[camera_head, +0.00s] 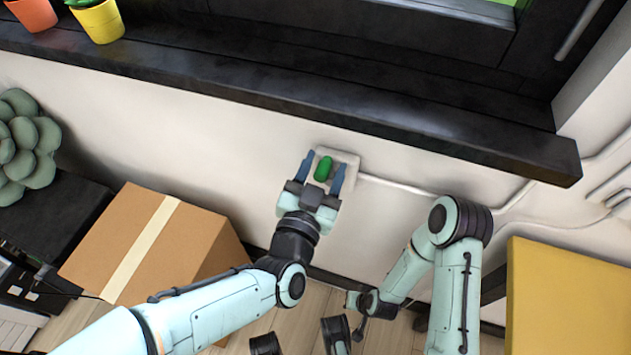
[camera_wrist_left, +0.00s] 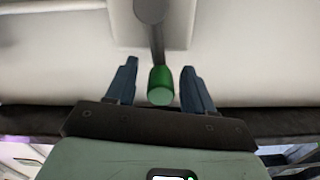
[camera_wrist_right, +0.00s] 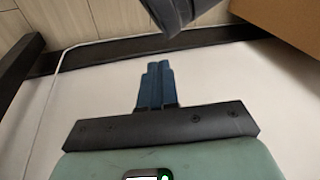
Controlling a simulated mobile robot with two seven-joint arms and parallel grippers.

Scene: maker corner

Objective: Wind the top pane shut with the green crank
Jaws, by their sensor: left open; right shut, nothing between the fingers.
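The green crank handle (camera_head: 323,169) sticks out from a pale wall plate (camera_head: 348,160) below the dark window sill. In the left wrist view the green handle (camera_wrist_left: 161,86) sits at the end of a dark crank arm (camera_wrist_left: 157,45). My left gripper (camera_head: 324,166) is open, with one blue finger on each side of the handle and a visible gap to both. My right gripper (camera_wrist_right: 155,82) is shut and empty in the right wrist view, low by the wall. The top pane is not clearly in view.
A dark sill (camera_head: 300,99) runs above the crank. A cardboard box (camera_head: 155,240) stands at left and a yellow surface (camera_head: 570,300) at right. Two potted plants, one orange (camera_head: 33,14) and one yellow (camera_head: 99,21), stand on the sill. Pale piping (camera_head: 430,190) runs along the wall.

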